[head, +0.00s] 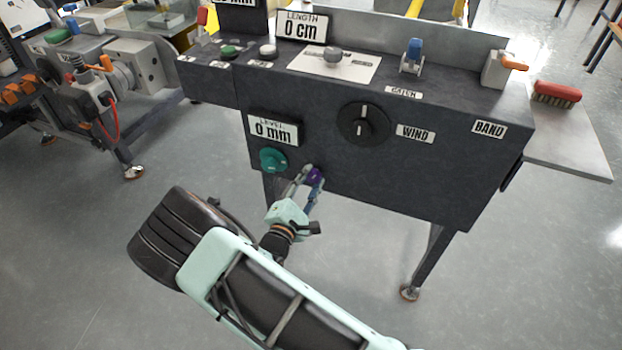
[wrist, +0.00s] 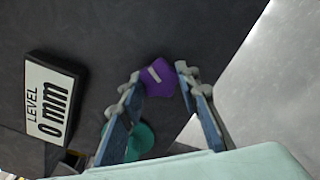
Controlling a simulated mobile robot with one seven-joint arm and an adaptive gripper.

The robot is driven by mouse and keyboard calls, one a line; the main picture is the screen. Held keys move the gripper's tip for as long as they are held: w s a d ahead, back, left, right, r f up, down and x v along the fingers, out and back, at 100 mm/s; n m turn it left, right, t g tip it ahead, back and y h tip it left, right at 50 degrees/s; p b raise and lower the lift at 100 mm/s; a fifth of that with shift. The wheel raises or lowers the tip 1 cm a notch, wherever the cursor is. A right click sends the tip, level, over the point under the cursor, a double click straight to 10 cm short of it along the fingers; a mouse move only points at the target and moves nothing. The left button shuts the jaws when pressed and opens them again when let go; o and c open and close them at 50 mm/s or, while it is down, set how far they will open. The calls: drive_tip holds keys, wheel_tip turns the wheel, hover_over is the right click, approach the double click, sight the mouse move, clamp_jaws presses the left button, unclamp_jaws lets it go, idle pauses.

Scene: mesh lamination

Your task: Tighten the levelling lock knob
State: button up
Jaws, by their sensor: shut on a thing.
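The purple knob (head: 315,177), which I take as the levelling lock knob, sits low on the dark front panel, right of and below the teal knob (head: 272,160). In the wrist view the purple knob (wrist: 159,78) shows a pale mark across its face. My gripper (head: 308,176) reaches it from below, with a finger on each side, shut on it. In the wrist view the fingers of my gripper (wrist: 160,74) flank the knob, and the teal knob (wrist: 140,140) is partly hidden behind one finger. The level display (head: 273,130) reads 0 mm.
A black wind dial (head: 363,124) is on the same panel to the right. On top are a length display (head: 302,28) reading 0 cm and a blue catch lever (head: 413,50). A red brush (head: 557,93) lies on the right side shelf. The floor before the machine is clear.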

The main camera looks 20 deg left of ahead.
drive_tip(key=m+b, duration=0.1)
drive_tip(key=m, duration=0.5)
drive_tip(key=shift+f+m, duration=0.1)
drive_tip(key=shift+m, duration=0.2)
drive_tip(key=m+b, duration=0.2)
drive_tip(key=m, duration=0.2)
drive_tip(key=shift+m, duration=0.4)
drive_tip(key=shift+m+b, duration=0.3)
drive_tip(key=o, duration=1.2)
drive_tip(key=shift+c, duration=0.2)
drive_tip(key=shift+s, duration=0.1)
drive_tip(key=s+a, duration=0.1)
drive_tip(key=s, duration=1.1)
drive_tip(key=shift+w, duration=0.1)
